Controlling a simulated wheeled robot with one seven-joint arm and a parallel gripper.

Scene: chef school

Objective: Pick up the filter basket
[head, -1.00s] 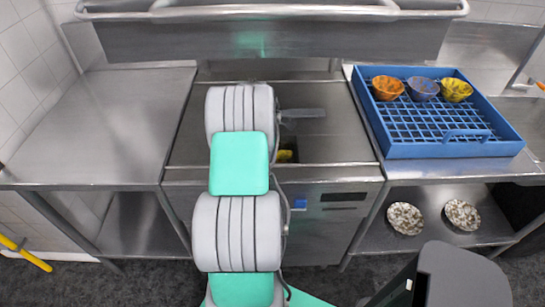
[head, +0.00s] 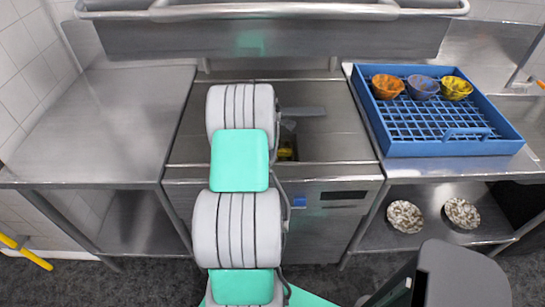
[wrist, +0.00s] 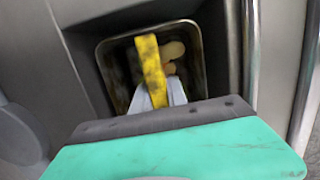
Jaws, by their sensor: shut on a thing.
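The filter basket shows as a yellow handle with dark marks (wrist: 150,66) in the wrist view, in or over a square metal-rimmed well. In the head view a small yellow part of it (head: 286,153) shows at the opening in the steel counter, just right of my arm. My gripper (wrist: 163,96) is shut on the yellow handle; its pale fingers are at the handle's near end. My arm hides part of the opening in the head view, and the basket's body is mostly hidden.
A blue rack (head: 455,148) on the right counter holds an orange, a blue and a yellow bowl. A raised steel hood (head: 330,40) spans the back. The left steel table (head: 125,120) is clear. Two speckled bowls sit on the lower right shelf.

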